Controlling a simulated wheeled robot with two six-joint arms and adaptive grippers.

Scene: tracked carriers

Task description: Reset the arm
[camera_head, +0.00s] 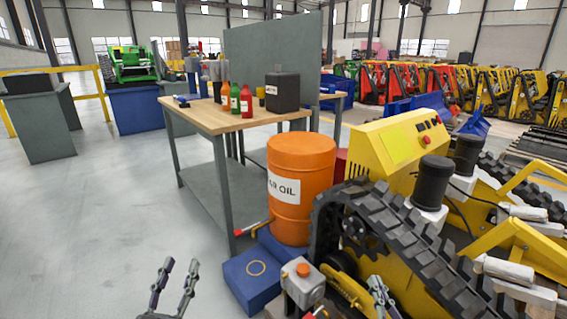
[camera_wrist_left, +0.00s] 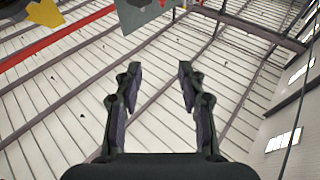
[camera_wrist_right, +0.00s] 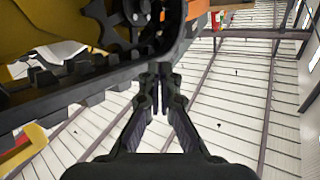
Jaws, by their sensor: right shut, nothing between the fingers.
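My left gripper (camera_head: 176,280) is at the bottom of the head view, fingers pointing up. In the left wrist view its fingers (camera_wrist_left: 158,72) stand well apart with nothing between them. My right gripper (camera_head: 378,292) is at the bottom of the head view, in front of the yellow tracked carrier (camera_head: 395,145). In the right wrist view its fingertips (camera_wrist_right: 160,76) are together and hold nothing. A black track (camera_wrist_right: 85,85) passes close to these fingers on the upper left; I cannot tell whether they touch it.
A grey box with an orange button (camera_head: 302,284) stands beside my right gripper. A blue box (camera_head: 250,283) lies on the floor between the grippers, with an orange oil drum (camera_head: 300,185) behind. A workbench (camera_head: 215,118) holds bottles. The floor on the left is clear.

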